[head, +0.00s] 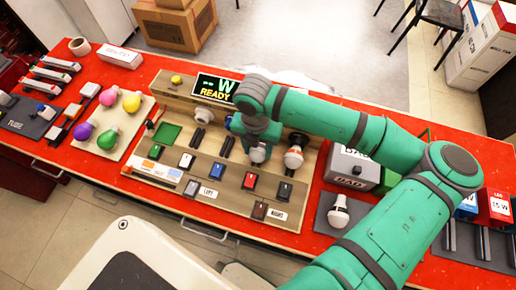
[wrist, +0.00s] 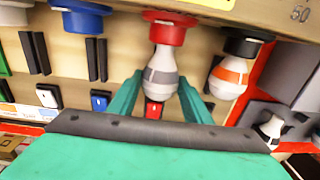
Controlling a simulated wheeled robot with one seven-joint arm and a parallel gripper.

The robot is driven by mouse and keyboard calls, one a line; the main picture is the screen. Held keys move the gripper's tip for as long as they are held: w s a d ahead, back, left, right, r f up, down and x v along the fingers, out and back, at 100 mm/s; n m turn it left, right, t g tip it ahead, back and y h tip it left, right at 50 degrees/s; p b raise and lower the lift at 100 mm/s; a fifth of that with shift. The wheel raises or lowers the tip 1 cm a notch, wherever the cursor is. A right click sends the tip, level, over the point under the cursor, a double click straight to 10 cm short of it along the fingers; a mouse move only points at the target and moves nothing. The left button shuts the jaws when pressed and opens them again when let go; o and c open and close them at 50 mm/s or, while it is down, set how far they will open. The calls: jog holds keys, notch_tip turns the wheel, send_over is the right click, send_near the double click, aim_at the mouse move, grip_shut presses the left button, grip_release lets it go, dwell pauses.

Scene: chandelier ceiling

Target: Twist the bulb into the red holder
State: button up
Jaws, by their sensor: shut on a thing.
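In the wrist view a white bulb with a grey band (wrist: 161,72) stands between my gripper's two green fingers (wrist: 160,103), which are shut on it. The bulb's narrow end is up at the red holder (wrist: 170,30) and lines up with it. I cannot tell how far it sits inside. In the head view my gripper (head: 259,150) is over the test board (head: 215,178), and my wrist hides the red holder.
A white bulb with an orange band (wrist: 230,76) hangs in the black holder (wrist: 246,38) close to the right. The blue holder (wrist: 82,18) on the left is empty. Another bulb (head: 338,212) rests on a grey mat beside the grey BAD box (head: 351,168). Coloured bulbs (head: 108,138) lie far left.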

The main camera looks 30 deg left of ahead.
jog(key=shift+w+a, duration=0.15)
jog(key=shift+w, duration=0.45)
dwell(0.6)
jog(key=shift+w+d+y, duration=0.1)
jog(key=shift+d+y, duration=0.1)
jog(key=shift+y, duration=0.8)
jog(key=shift+a, duration=0.1)
jog(key=shift+g, duration=0.3)
jog(key=shift+d+y, duration=0.2)
jog(key=shift+y, duration=0.7)
jog(key=shift+f, duration=0.1)
